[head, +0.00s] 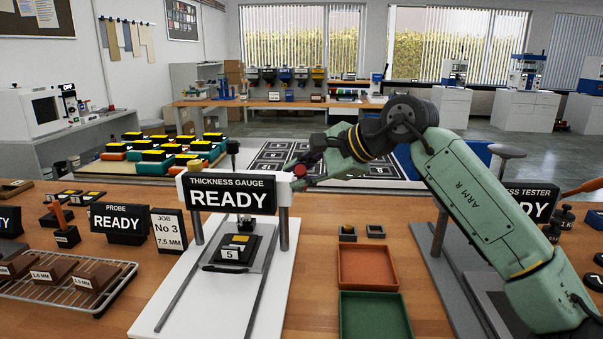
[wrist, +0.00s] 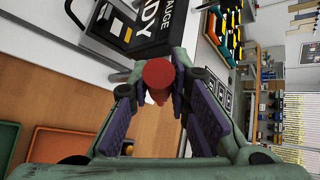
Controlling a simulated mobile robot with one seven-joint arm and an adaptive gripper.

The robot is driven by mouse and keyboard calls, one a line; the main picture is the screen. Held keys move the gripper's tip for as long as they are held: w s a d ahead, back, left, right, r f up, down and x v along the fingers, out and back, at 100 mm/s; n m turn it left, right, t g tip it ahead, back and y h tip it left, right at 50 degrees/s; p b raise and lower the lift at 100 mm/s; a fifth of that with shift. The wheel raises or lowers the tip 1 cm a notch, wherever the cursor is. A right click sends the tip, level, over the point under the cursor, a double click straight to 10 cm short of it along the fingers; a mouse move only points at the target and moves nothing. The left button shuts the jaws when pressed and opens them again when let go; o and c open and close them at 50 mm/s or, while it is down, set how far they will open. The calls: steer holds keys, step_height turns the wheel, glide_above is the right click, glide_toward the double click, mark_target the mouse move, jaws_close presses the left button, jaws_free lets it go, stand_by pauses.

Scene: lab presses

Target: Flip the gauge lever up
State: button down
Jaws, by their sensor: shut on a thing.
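The thickness gauge (head: 228,190) stands on a white base, with a dark sign reading "THICKNESS GAUGE READY". Its sign also shows at the top of the wrist view (wrist: 153,30). The red knob of the gauge lever (head: 300,171) is at the right side of the gauge head; in the wrist view the red knob (wrist: 158,72) sits between my fingers. My gripper (head: 305,180) reaches in from the right and is shut on the lever by its knob; its fingers show on both sides (wrist: 160,92). The rest of the lever is mostly hidden.
A dark block marked 5 (head: 232,254) sits under the gauge. An orange tray (head: 368,287) and a green tray (head: 376,324) lie to its right. A "PROBE READY" sign (head: 119,223) and a wire rack (head: 103,303) stand left. Bare table lies between gauge and trays.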

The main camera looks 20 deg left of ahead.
steer(key=c, duration=1.5)
jaws_free()
steer(key=v, duration=1.2)
